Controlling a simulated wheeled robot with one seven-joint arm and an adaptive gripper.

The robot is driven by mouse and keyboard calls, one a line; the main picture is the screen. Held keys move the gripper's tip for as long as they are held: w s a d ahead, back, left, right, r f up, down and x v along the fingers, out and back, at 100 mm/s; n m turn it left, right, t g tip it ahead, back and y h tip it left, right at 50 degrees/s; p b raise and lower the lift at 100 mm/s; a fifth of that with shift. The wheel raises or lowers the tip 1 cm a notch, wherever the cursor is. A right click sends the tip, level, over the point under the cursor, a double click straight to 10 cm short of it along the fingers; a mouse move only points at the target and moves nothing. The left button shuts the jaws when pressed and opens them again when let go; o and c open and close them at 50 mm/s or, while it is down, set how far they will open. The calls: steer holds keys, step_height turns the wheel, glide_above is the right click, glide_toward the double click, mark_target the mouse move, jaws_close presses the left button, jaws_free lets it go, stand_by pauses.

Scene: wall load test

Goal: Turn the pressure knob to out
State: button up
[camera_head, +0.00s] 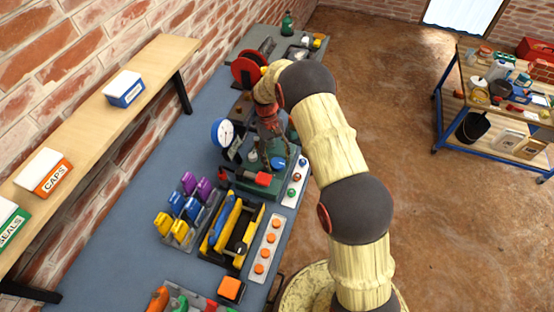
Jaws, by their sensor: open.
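A round white dial gauge (222,132) with a blue rim stands on the bench. Beside it is a green test unit (252,184) with a red block (263,178) and a blue round part (278,163) on it. I cannot tell which part is the pressure knob, and no "out" mark can be read. My gripper (271,134) points down above the far part of the green unit, right of the gauge. It is open, and nothing shows between its fingers. My arm comes in from the right and hides part of the bench edge.
A red wheel (249,69) stands behind the gauge. Nearer are bins of coloured pieces (184,211), a tray with yellow and blue tools (236,225) and an orange-button panel (264,247). A wooden shelf (90,120) runs along the wall. A cart (462,110) stands far right.

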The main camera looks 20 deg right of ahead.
mark_target(274, 159)
steer(key=v, duration=1.2)
steer(key=shift+m, duration=0.3)
steer(key=s, duration=0.1)
steer(key=s+f, duration=0.2)
steer(key=shift+s+a+f, duration=0.1)
steer(key=shift+s+f, duration=0.15)
steer(key=shift+s, duration=0.1)
steer(key=s+r+t+b, duration=0.2)
steer(key=s+r+t, duration=0.1)
steer(key=s+r, duration=0.4)
steer(key=s+r+m+t+b, duration=0.1)
steer(key=s+r+t+b, duration=0.1)
steer(key=s+r, duration=0.6)
steer(key=s+d+r+t+b, duration=0.1)
steer(key=s+r+t, duration=0.4)
steer(key=s, duration=1.1)
step_height(274, 159, up, 3)
steer(key=shift+s+r+y+b, duration=0.1)
steer(key=shift+s+y+b, duration=0.3)
steer(key=shift+b, duration=0.05)
